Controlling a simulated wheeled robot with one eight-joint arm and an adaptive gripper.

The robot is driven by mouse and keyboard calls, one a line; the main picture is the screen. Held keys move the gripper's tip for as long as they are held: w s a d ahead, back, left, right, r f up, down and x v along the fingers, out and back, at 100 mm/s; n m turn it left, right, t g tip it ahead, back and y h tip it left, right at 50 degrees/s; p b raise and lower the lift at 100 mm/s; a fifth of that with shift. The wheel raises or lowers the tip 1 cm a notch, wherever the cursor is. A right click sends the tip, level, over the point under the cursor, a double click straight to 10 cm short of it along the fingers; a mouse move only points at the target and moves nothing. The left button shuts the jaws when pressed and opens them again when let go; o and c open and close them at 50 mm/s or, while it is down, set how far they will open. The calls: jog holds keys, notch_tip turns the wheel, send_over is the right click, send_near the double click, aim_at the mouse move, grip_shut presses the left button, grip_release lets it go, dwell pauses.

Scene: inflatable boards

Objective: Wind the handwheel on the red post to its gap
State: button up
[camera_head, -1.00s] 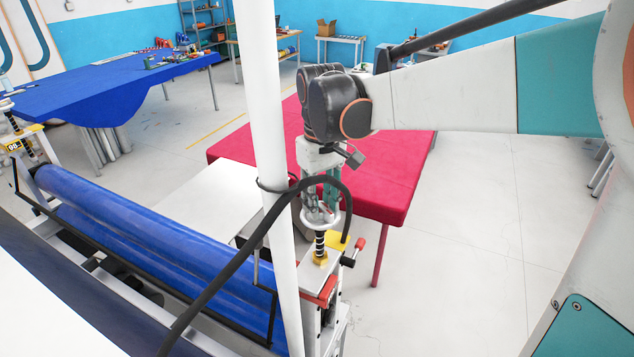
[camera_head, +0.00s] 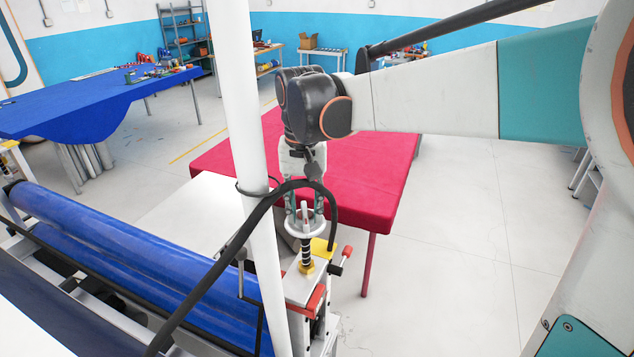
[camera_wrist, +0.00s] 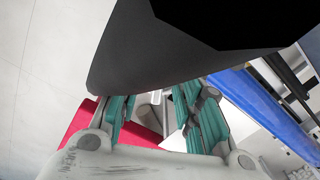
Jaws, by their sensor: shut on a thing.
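The handwheel (camera_head: 306,230) is a pale ring on top of a dark threaded spindle, above a yellow nut (camera_head: 306,267). It stands on the post with the red bracket (camera_head: 316,299), at the near end of the roller frame. My gripper (camera_head: 304,207) points down from above with its teal fingers at the wheel, and it is shut on the handwheel. In the wrist view, the teal fingers (camera_wrist: 160,108) stand either side of a small pale piece. A large dark shape hides much of that view. The gap is not clearly visible.
A white pole (camera_head: 251,150) and a black hose (camera_head: 215,280) cross in front of the frame. Blue rolls (camera_head: 130,255) lie to the left. A red-covered table (camera_head: 365,190) stands just behind. A small red-knobbed lever (camera_head: 343,259) sticks out beside the post. Open floor lies right.

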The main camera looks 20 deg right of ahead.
jog(key=shift+s, duration=0.1)
dwell(0.7)
jog(key=shift+a, duration=0.1)
dwell(0.8)
jog(key=o, duration=0.8)
jog(key=shift+o, duration=1.2)
jog(key=shift+s+a+r, duration=0.1)
jog(key=shift+s, duration=0.05)
jog(key=shift+m, duration=0.3)
notch_tip(320, 180, up, 12)
